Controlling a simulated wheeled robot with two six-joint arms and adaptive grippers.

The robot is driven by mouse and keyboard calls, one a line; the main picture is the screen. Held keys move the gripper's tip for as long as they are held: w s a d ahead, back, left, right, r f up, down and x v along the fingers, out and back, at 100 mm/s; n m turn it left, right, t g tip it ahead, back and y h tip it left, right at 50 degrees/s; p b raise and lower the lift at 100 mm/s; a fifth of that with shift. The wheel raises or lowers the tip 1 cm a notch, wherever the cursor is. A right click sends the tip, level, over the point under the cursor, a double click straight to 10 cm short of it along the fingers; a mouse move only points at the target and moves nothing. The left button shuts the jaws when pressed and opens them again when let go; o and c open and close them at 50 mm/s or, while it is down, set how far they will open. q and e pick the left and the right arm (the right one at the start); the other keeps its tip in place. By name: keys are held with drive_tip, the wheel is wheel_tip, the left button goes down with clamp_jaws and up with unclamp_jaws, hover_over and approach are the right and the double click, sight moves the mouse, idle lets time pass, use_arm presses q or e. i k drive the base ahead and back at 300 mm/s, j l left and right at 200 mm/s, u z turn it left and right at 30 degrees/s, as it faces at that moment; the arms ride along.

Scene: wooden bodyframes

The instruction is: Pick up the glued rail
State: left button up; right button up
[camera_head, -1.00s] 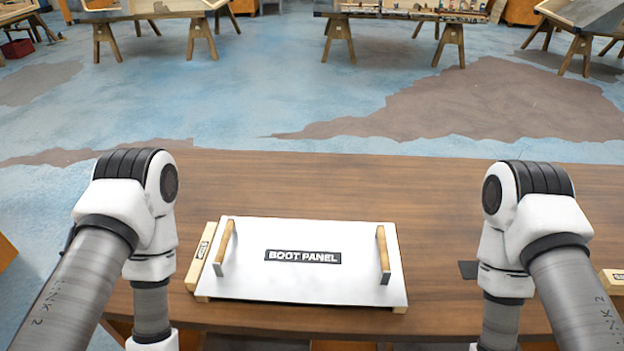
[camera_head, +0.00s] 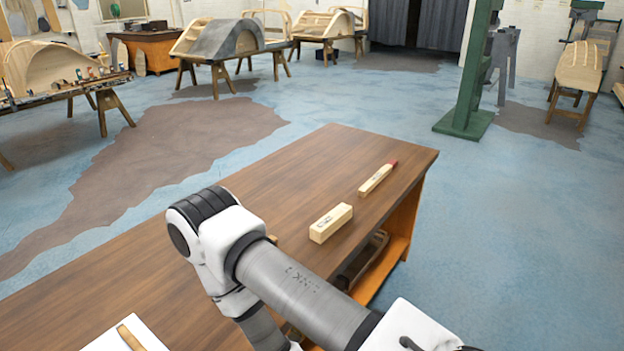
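Two pale wooden pieces lie on the brown workbench (camera_head: 150,285) near its right end. One is a slim rail (camera_head: 374,180) with a red tip at its far end; a small dark marking on it is too small to read. The other is a thicker, shorter block (camera_head: 331,223) with a dark label, closer to me. The two lie apart. I cannot tell from the labels which one is called the glued rail. My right arm reaches in from the bottom, left of the block. Neither of my grippers shows.
A white panel corner with a wooden handle (camera_head: 130,338) shows at the bottom left. The bench has an open lower shelf (camera_head: 378,270) at its right end. A green column (camera_head: 470,95) stands on the floor beyond. The bench top around the rail is clear.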

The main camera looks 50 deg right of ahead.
sight(337, 217)
drive_tip(key=z, duration=1.8)
drive_tip(key=u, duration=0.15)
